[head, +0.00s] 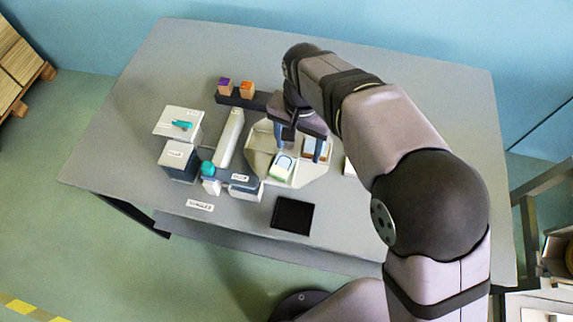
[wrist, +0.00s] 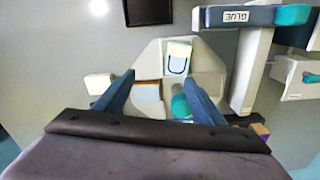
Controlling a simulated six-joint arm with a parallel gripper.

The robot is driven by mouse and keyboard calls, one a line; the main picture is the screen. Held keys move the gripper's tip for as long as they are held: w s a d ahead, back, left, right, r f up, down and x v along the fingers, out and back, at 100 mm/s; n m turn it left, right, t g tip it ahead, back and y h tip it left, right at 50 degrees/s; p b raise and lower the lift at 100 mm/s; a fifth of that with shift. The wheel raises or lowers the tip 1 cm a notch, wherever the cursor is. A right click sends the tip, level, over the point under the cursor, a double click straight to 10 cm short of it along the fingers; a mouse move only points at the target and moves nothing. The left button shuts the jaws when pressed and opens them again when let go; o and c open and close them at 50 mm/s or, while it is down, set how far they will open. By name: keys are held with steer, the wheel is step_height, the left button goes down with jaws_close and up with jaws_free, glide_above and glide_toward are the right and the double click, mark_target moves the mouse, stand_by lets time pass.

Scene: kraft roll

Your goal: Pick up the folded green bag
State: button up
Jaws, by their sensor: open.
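A pale green and cream folded piece with a dark blue loop, seemingly the folded green bag (head: 282,168), lies in the cream tray (head: 259,141). It shows in the wrist view (wrist: 178,58), just beyond my fingertips. A brown and pale blue folded piece (wrist: 148,90) lies beside it, between the fingers in that view. A teal-green piece (wrist: 180,106) lies by the right finger, partly hidden; I cannot tell what it is. My gripper (head: 298,150) is open above the tray, its fingers (wrist: 158,80) apart with nothing held.
Two small boxes (head: 182,121) (head: 178,160) are farther left. A dark bar with two coloured blocks (head: 246,88) is behind. A black pad (head: 292,215) lies in front.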

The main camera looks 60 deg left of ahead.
mark_target(282, 165)
steer(key=s+a, duration=0.1)
steer(key=s, duration=0.2)
steer(key=shift+s+a+f, duration=0.1)
steer(key=shift+a+f, duration=0.05)
steer(key=shift+a, duration=0.25)
steer(key=shift+s+f+p, duration=0.2)
steer(key=shift+f+p, duration=1.3)
steer(key=shift+f, duration=2.15)
steer(key=c, duration=1.2)
